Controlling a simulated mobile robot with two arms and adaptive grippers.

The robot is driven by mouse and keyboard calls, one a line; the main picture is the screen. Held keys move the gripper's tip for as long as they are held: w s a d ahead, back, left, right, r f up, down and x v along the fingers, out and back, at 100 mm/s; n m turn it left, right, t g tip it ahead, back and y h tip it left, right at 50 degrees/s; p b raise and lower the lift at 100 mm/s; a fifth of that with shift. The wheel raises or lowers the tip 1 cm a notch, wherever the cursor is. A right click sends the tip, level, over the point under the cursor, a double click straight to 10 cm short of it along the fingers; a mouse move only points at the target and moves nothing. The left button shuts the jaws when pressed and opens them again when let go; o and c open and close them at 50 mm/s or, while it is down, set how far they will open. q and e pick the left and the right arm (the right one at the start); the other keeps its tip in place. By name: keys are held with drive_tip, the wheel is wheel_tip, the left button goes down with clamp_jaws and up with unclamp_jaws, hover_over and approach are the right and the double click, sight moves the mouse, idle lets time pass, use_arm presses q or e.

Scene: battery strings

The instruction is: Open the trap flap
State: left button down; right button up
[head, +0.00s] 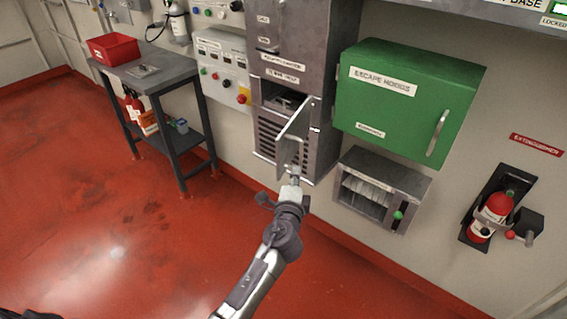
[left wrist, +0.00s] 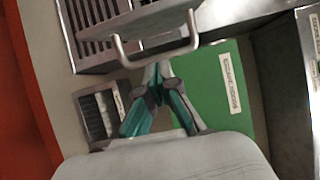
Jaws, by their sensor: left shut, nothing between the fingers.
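The trap flap (head: 293,130) is a grey metal panel on the grey cabinet, below a small white label. It stands swung out from the cabinet front, and part of the opening (head: 284,98) shows behind it. In the left wrist view the flap (left wrist: 150,18) fills the top middle, with a pale U-shaped handle (left wrist: 153,58) on it. My left gripper (head: 294,181) is at the flap's lower end. Its fingers (left wrist: 158,70) are shut and empty, close to the handle; I cannot tell whether they touch it. My right gripper is not in view.
A green escape hoods box (head: 405,95) hangs right of the flap, with a small grey cabinet (head: 382,188) below it. A red extinguisher (head: 490,215) is at far right. A dark table (head: 160,72) with a red bin (head: 113,48) stands left. The red floor is clear.

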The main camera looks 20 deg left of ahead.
sight(283, 165)
use_arm(q)
drive_tip(key=a, duration=0.1)
drive_tip(key=w+a+p, duration=0.1)
drive_tip(key=a, duration=0.1)
drive_tip(key=w+a, duration=0.1)
drive_tip(key=shift+w+a+p, duration=0.15)
drive_tip(key=shift+w+p, duration=0.1)
drive_tip(key=shift+p, duration=0.05)
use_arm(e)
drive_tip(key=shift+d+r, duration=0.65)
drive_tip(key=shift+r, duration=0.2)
